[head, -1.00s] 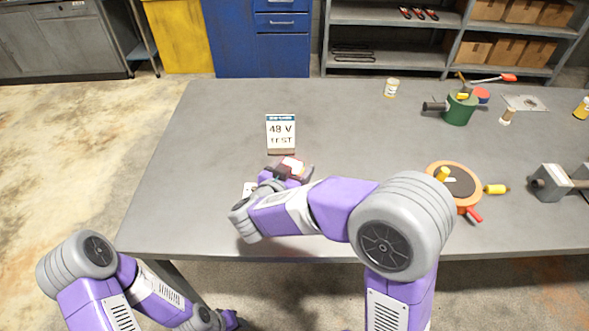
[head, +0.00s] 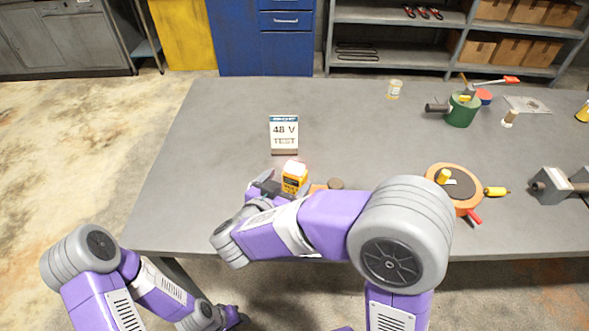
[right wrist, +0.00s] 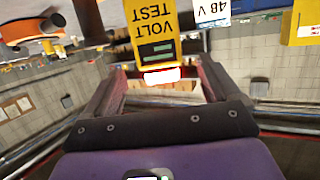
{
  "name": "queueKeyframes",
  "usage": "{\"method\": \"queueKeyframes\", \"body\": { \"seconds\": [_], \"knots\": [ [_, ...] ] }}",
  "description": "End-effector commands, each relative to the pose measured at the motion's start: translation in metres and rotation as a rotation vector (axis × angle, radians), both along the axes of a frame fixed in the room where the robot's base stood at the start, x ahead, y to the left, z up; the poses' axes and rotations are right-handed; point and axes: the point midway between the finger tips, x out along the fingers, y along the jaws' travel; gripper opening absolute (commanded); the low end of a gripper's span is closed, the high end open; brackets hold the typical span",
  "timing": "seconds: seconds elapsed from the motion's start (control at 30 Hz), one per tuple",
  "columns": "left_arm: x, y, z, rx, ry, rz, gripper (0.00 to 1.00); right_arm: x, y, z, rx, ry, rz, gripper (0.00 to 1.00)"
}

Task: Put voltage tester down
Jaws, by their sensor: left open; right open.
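The voltage tester (head: 294,179) is a yellow-orange block with a glowing pinkish-red top. It stands upright on the grey table near its front edge, in front of the 48 V TEST sign (head: 284,133). In the right wrist view the tester (right wrist: 152,30) shows its VOLT TEST label, ahead of the jaws. My right gripper (right wrist: 161,82) is open and empty, with its fingers apart from the tester; in the head view it is just left of the tester, partly hidden by my wrist. My left gripper (head: 233,317) hangs low in front of the table, away from the tester.
A brown and orange item (head: 327,186) lies right of the tester, partly hidden by my right arm. An orange reel (head: 455,187), a green pot (head: 461,110) and a grey vise-like block (head: 560,184) stand further right. The table's left part is clear.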

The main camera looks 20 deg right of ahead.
Motion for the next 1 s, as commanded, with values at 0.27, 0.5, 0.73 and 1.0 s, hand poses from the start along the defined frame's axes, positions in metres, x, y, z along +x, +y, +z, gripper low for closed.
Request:
{"method": "queueKeyframes", "body": {
  "seconds": [0.27, 0.5, 0.73, 1.0],
  "knots": [
    [0.000, 0.000, 0.012, 0.000, 0.000, 0.000, 0.43, -0.033, 0.028, 0.014, 0.000, 0.000, 0.002, 0.90],
    [0.000, 0.000, 0.013, 0.000, 0.000, 0.000, 0.43, -0.039, 0.033, 0.015, -0.001, 0.001, -0.001, 0.90],
    [0.000, 0.000, 0.013, 0.000, 0.000, 0.000, 0.43, -0.039, 0.032, 0.015, -0.001, 0.001, -0.001, 0.90],
    [0.000, 0.000, 0.013, 0.000, 0.000, 0.000, 0.43, -0.039, 0.032, 0.015, 0.000, 0.000, -0.001, 0.90]
  ]
}}
